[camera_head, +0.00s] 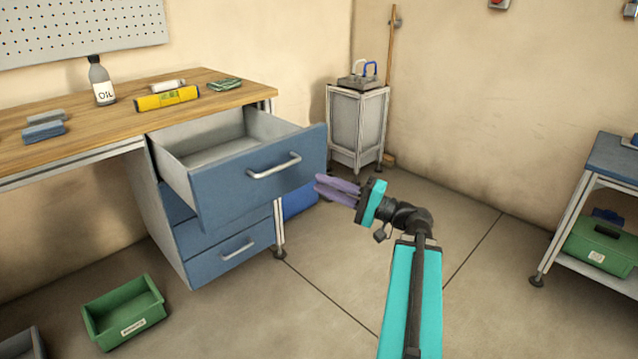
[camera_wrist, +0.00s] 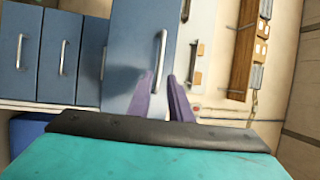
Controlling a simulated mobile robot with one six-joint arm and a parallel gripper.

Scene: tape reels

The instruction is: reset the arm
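My gripper (camera_head: 338,190) is in front of the workbench, just right of the pulled-out top drawer (camera_head: 250,185). Its two purple fingers point left toward the drawer front. In the wrist view the fingers (camera_wrist: 160,80) stand apart with a narrow gap and nothing between them. The gripper looks apart from the drawer handle (camera_head: 274,166). My teal arm is extended forward over the floor. The visible inside of the drawer looks empty.
The wooden workbench (camera_head: 225,88) carries an oil bottle (camera_head: 102,82), a yellow level (camera_head: 166,98) and blue-grey blocks. A green bin (camera_head: 124,310) lies on the floor at lower left. A white cabinet (camera_head: 357,125) stands at the back. A side table (camera_head: 618,155) is at right. Floor between is clear.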

